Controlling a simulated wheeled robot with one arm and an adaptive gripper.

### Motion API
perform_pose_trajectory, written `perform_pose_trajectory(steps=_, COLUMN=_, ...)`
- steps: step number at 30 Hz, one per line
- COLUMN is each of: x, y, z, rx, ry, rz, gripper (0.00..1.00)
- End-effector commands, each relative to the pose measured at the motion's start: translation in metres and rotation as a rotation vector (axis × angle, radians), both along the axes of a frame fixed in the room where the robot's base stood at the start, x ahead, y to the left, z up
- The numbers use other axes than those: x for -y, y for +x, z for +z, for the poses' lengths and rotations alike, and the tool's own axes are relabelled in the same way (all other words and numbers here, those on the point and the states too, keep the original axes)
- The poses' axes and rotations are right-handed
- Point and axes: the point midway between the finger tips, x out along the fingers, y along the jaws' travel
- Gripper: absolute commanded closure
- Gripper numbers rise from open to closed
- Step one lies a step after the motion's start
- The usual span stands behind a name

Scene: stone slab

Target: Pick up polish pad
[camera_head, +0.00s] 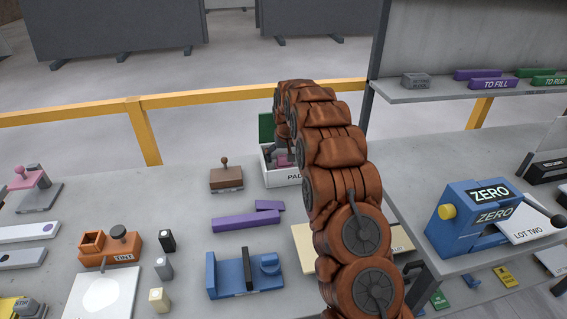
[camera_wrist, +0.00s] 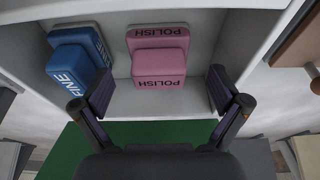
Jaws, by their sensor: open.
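My gripper (camera_wrist: 160,88) is open and empty, pointing into the box, with one finger to each side of the nearer pad and a gap on both sides.
Box walls (camera_wrist: 228,38) close in on the right. A green panel (camera_wrist: 130,132) lies below the box opening in the wrist view. A brown stamp-like tool (camera_head: 226,177) and purple bars (camera_head: 246,220) are left of my arm. A blue ZERO device (camera_head: 468,222) stands at right.

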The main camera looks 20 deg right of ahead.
Motion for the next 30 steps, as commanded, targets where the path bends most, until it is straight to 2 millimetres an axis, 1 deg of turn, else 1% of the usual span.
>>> perform_pose_trajectory(steps=2, x=0.002, y=0.004, z=-0.004, rx=0.0, ry=0.0, rz=0.0, gripper=0.02)
perform_pose_trajectory(steps=6, x=0.003, y=0.008, z=-0.022, rx=-0.002, ry=0.0, rz=0.001, gripper=0.02)
perform_pose_trajectory(steps=9, x=0.003, y=0.009, z=-0.028, rx=-0.001, ry=0.0, rz=0.001, gripper=0.02)
perform_pose_trajectory(steps=16, x=0.003, y=0.01, z=-0.029, rx=0.001, ry=0.0, rz=0.0, gripper=0.02)
perform_pose_trajectory(steps=30, x=0.003, y=0.01, z=-0.029, rx=0.002, ry=0.0, rz=0.0, gripper=0.51)
